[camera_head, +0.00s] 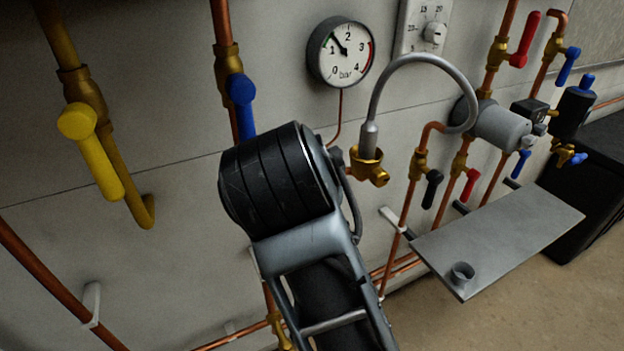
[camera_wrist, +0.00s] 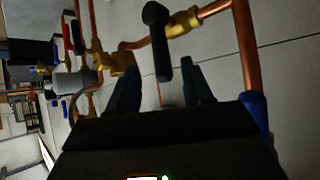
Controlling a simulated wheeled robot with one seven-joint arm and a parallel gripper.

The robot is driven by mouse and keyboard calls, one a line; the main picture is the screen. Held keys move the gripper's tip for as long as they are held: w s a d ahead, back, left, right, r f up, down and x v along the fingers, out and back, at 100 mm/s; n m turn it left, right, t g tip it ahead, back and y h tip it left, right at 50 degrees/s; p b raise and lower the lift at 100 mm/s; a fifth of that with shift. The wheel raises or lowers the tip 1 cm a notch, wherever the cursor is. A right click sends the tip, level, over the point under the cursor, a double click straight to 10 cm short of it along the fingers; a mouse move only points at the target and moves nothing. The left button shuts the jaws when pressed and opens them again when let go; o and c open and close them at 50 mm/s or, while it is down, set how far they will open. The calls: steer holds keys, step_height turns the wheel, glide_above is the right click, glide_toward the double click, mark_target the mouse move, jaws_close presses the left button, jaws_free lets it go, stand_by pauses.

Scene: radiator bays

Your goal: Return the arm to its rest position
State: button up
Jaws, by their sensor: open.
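My gripper shows in the wrist view (camera_wrist: 160,68) as two dark fingers spread apart, with nothing held between them. A black lever handle (camera_wrist: 157,40) on a brass valve (camera_wrist: 183,23) shows just beyond the fingertips, in line with the gap. I cannot tell its exact distance from the fingers. In the head view my arm stands raised across the middle, its dark joint in front of the wall. My gripper is not visible there.
The wall carries a pressure gauge (camera_head: 340,52), a braided hose (camera_head: 420,62), a yellow-handled valve (camera_head: 92,150), a blue lever (camera_head: 241,105) and several valves at right. A grey shelf (camera_head: 505,235) with a small cup (camera_head: 462,274) juts out at lower right. Floor (camera_head: 540,300) shows clear below.

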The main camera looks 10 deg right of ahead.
steer(key=shift+s+a+r, duration=0.1)
steer(key=shift+s+r, duration=0.1)
steer(key=s+d+f+n+t+y, duration=0.1)
steer(key=s+d+f+n, duration=0.1)
steer(key=s+d+f, duration=0.55)
steer(key=s+d+f+n+t+y, duration=0.15)
steer(key=s+d+f, duration=0.25)
steer(key=s+f, duration=0.55)
steer(key=s+d+r+t, duration=0.1)
steer(key=s+d+r, duration=0.2)
steer(key=s, duration=0.8)
steer(key=s+d+r+t, duration=0.1)
steer(key=s+d+r, duration=0.2)
steer(key=s, duration=0.9)
steer(key=shift+s+r+m, duration=0.2)
steer(key=shift+s+m, duration=0.05)
steer(key=shift+m, duration=0.1)
